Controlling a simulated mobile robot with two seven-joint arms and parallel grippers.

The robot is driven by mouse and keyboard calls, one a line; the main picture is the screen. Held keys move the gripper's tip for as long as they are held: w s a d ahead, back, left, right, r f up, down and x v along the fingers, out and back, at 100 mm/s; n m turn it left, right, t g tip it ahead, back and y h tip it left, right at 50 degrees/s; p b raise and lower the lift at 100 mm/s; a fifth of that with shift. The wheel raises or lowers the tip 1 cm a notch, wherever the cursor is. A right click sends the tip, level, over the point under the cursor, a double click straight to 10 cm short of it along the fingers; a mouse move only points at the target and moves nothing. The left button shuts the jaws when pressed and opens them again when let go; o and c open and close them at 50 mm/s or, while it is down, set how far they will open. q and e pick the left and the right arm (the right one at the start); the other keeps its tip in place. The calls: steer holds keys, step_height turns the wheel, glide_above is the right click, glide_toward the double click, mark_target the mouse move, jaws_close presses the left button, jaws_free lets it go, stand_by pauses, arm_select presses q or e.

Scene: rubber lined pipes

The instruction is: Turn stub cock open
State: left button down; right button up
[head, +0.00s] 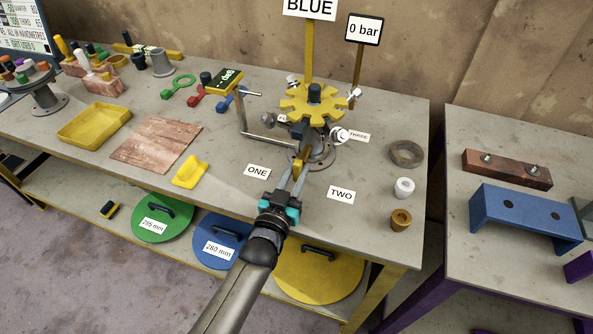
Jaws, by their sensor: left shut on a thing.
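A pipe assembly stands on the grey bench, with a yellow notched wheel (313,102) on top and a grey flanged base (322,155) below. A small brass-yellow lever (304,156), which looks like the stub cock's handle, is low on its near side. My left gripper (299,168) reaches up from the bottom of the head view, its fingers closed on this lever. The fingers and the wheel partly hide the cock body, so its exact angle cannot be told. My right gripper is not in view.
Labels ONE (257,171) and TWO (341,195) lie either side of my gripper. A bent grey rod (245,122) stands left of the assembly. A white ring (404,187) and a brass bush (400,220) stand right. A "0 bar" sign (363,29) stands behind.

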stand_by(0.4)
arm_select(q)
steer(key=c, duration=0.7)
jaws_free()
steer(key=shift+s, duration=0.1)
steer(key=p+v, duration=0.2)
steer(key=v, duration=1.3)
